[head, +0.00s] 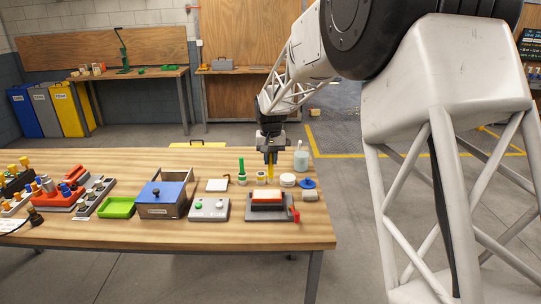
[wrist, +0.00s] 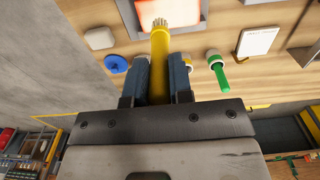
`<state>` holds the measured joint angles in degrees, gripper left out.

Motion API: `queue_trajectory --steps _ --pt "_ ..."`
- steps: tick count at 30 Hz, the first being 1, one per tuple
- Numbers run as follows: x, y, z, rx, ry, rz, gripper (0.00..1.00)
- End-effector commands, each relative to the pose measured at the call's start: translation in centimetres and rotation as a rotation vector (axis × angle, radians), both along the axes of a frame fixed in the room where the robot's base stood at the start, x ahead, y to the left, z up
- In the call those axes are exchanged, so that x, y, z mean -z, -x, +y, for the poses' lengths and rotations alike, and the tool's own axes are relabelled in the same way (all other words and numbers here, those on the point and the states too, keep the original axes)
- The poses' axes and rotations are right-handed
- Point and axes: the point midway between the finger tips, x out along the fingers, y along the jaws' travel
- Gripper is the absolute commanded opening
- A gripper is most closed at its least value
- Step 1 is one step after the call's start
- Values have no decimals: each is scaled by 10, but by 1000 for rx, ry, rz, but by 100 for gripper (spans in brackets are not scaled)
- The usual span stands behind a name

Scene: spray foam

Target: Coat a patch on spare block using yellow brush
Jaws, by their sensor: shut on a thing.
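My gripper (head: 270,158) is shut on the yellow brush (head: 270,167) and holds it upright above the table. In the wrist view, the yellow brush (wrist: 159,60) sits between the fingers, its pale bristles pointing away from my gripper. A small grey block (head: 310,195) lies on the table to the right, beside a blue disc (head: 307,183); it also shows in the wrist view (wrist: 99,38). An orange-edged block (head: 266,197) sits in a dark fixture (head: 266,212) in front of the brush. I cannot tell which block is the spare one. The bristles look apart from both.
A green-handled brush (head: 241,170), a white round tub (head: 288,180) and a glass jar (head: 301,160) stand nearby. A white card (head: 217,185), a button box (head: 209,208) and a blue-lidded box (head: 163,196) are to the left. The table's right edge is close.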

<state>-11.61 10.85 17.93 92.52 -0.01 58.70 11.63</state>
Motion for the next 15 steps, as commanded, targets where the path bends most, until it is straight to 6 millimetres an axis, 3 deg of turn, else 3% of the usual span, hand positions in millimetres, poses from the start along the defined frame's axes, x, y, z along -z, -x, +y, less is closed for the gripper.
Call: queue_trajectory --steps 15 --pt "47 0 0 0 0 1 0"
